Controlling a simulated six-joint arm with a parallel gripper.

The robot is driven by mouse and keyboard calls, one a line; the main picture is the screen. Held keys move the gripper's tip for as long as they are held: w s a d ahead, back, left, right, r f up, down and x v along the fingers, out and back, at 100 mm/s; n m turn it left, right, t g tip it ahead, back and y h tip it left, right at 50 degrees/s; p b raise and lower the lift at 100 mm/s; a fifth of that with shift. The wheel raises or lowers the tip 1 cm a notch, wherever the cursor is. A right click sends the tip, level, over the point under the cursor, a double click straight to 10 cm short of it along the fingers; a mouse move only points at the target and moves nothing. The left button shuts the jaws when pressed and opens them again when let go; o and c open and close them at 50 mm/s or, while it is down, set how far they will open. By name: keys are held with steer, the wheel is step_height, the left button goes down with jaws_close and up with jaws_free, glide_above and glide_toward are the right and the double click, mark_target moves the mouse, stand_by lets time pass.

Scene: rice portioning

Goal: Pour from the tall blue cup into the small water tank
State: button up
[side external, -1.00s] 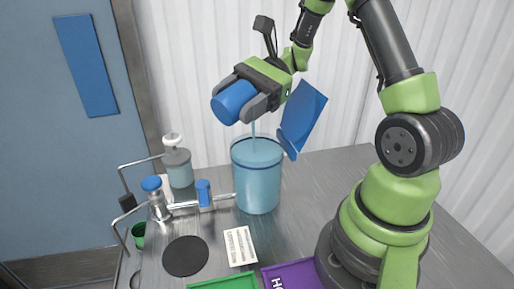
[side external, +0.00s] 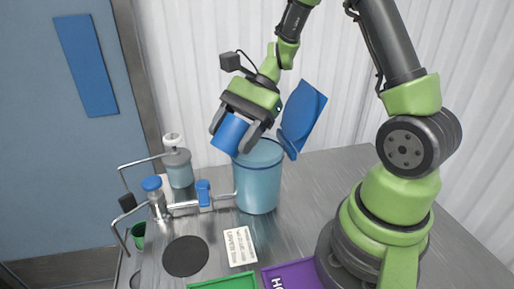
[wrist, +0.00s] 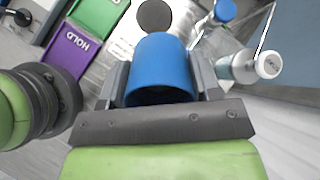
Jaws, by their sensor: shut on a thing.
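My gripper (side external: 236,125) is shut around the sides of the tall blue cup (side external: 230,133). The cup is tilted, with one end toward the lower left in the side view. It also shows between the fingers in the wrist view (wrist: 163,65), where its near end looks dark and hollow. The small water tank (side external: 258,185) is a translucent light-blue cylinder with a dark band near its rim. No stream is visible. The liquid inside the cup cannot be seen.
A blue angled panel (side external: 303,118) stands by the tank's right. A metal pipe with blue-capped fittings (side external: 203,192) and a white-topped bottle (side external: 178,168) are at left. A black disc (side external: 186,256), a label card (side external: 240,246), and green (side external: 222,283) and purple (side external: 287,275) trays lie in front.

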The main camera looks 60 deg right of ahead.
steer(key=shift+a+r+h, duration=0.25)
steer(key=shift+r+h, duration=0.3)
steer(key=shift+h, duration=0.25)
steer(key=shift+a+f+g+h, duration=0.15)
steer(key=shift+a+g+h, duration=0.15)
steer(key=shift+h, duration=0.1)
steer(key=w+a+f+g+h, duration=0.1)
steer(key=a+f+h, duration=0.3)
steer(key=f+h, duration=0.2)
steer(key=shift+w+a+f+g+h, duration=0.15)
steer(key=shift+a+g+h, duration=0.15)
steer(key=shift+a, duration=0.05)
steer(key=s+d+r, duration=0.1)
steer(key=s, duration=0.4)
steer(key=s+d+r, duration=0.1)
steer(key=s+r, duration=0.1)
steer(key=s, duration=0.4)
steer(key=shift+s+d, duration=0.25)
steer(key=shift+s, duration=0.05)
steer(key=shift+w, duration=0.1)
